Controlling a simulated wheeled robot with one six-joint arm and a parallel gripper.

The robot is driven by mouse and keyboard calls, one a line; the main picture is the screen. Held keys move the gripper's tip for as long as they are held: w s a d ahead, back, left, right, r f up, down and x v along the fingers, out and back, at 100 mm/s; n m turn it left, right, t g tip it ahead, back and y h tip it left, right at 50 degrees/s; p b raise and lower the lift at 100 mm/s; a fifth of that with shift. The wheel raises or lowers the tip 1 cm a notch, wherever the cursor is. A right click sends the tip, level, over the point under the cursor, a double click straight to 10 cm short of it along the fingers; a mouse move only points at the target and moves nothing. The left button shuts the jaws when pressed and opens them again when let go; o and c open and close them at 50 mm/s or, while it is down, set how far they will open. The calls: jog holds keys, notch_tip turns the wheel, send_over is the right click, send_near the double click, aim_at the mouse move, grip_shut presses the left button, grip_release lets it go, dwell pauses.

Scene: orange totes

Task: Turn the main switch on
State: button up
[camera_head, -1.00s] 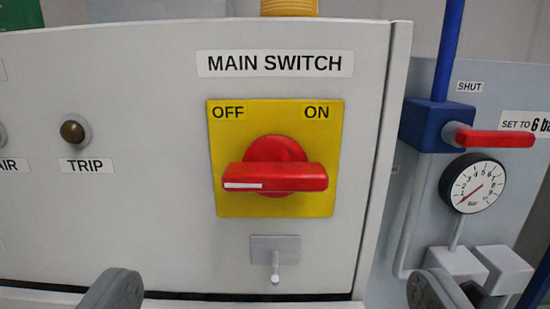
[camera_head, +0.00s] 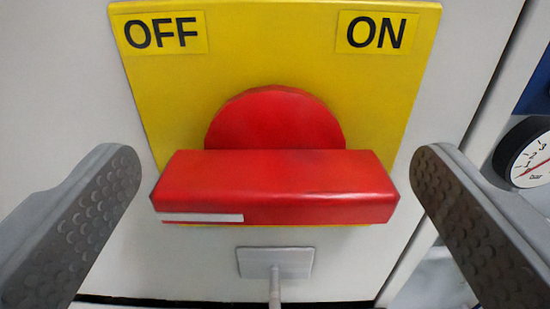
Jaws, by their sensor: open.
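The main switch (camera_head: 275,187) is a red rotary handle on a round red hub, mounted on a yellow plate (camera_head: 290,55). Its bar lies level, with a white mark at its left end, on the OFF side. The OFF label (camera_head: 165,33) is at the plate's upper left and the ON label (camera_head: 376,33) at its upper right. My gripper (camera_head: 273,170) is open, with one finger to the left of the bar and one to the right. Gaps show between the fingers and the bar ends in the picture; I cannot tell the depth between them.
A small grey bracket with a peg (camera_head: 275,263) sticks out of the panel just below the switch. The grey panel's right edge runs down the right side. Beyond it is a round gauge (camera_head: 528,155), partly cut off, with a blue part above.

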jog(key=shift+c, duration=0.2)
jog(key=c, duration=0.9)
jog(key=shift+c, duration=0.2)
jog(key=shift+m, duration=0.3)
jog(key=m, duration=0.3)
jog(key=shift+m, duration=0.3)
jog(key=m, duration=0.4)
jog(key=shift+d+f, duration=0.1)
jog(key=m, duration=0.5)
jog(key=shift+f, duration=0.1)
jog(key=m, duration=0.4)
jog(key=shift+d+f+m, duration=0.1)
jog(key=shift+m, duration=0.2)
